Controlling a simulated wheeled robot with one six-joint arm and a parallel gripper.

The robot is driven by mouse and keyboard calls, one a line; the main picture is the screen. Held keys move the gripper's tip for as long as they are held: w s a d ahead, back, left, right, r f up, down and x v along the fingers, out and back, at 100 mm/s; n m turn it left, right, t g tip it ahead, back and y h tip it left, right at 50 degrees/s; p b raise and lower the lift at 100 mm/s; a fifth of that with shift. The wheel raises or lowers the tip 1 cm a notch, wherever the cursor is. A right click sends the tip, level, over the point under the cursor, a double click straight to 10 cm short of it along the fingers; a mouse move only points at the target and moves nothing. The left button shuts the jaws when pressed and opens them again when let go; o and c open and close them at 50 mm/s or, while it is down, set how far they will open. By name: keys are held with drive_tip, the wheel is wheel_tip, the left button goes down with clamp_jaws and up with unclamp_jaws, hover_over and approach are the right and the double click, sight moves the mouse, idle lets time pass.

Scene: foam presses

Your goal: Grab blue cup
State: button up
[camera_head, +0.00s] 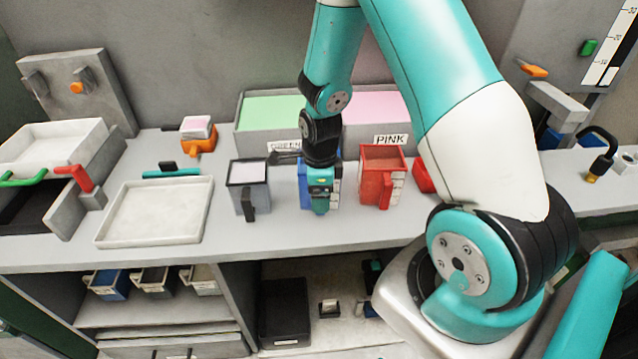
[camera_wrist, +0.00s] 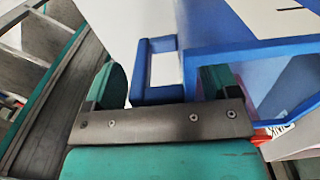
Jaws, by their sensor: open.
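The blue cup (camera_head: 304,196) stands on the counter between the grey cup and the red cup. My gripper (camera_head: 320,196) is in front of it and hides most of it. In the wrist view the blue cup's rim and wall (camera_wrist: 262,52) fill the upper right. Its square blue handle (camera_wrist: 142,68) shows between the two teal fingers of my gripper (camera_wrist: 164,78). The fingers are open, one on each side of the handle, with a gap at the left finger. I cannot tell whether the right finger touches the cup.
A grey cup (camera_head: 248,178) with pale contents stands close on the left, and a red cup (camera_head: 381,176) close on the right. Behind are green (camera_head: 270,112) and pink (camera_head: 375,107) bins. A white tray (camera_head: 152,212) lies further left. The counter in front is clear.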

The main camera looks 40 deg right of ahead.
drive_tip(key=c, duration=1)
drive_tip(key=shift+c, duration=0.2)
drive_tip(key=shift+r, duration=0.15)
